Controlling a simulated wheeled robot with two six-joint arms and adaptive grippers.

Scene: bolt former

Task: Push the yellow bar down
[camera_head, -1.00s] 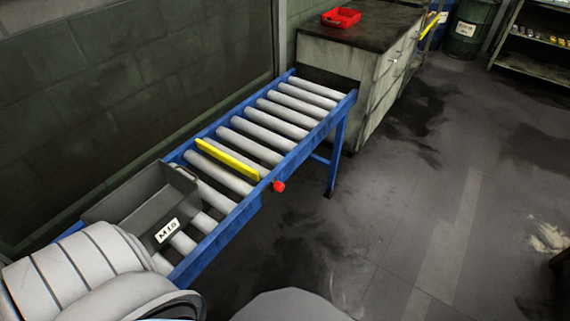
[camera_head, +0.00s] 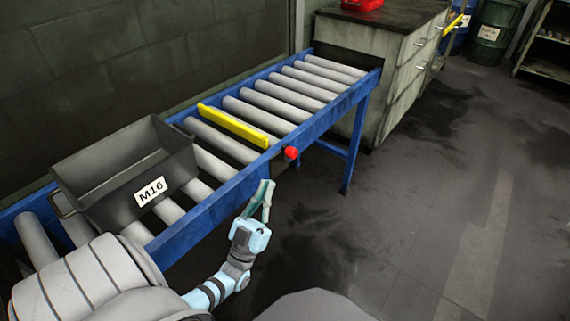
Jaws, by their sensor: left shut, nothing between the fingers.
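The yellow bar (camera_head: 232,126) stands up crosswise between the rollers of the blue roller conveyor (camera_head: 225,200). A red knob (camera_head: 291,153) sticks out from the conveyor's near side rail, close to the bar's right end. My left gripper (camera_head: 265,190) is at the outer side of the conveyor, below and a little left of the red knob in the picture. Its fingers are shut and empty, pointing up toward the knob, with a visible gap to it. My right gripper is not in view.
A grey box (camera_head: 118,175) labelled M16 sits on the rollers left of the bar. A cabinet (camera_head: 385,60) with a red tray (camera_head: 361,5) stands at the conveyor's far end. The floor on the right is clear.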

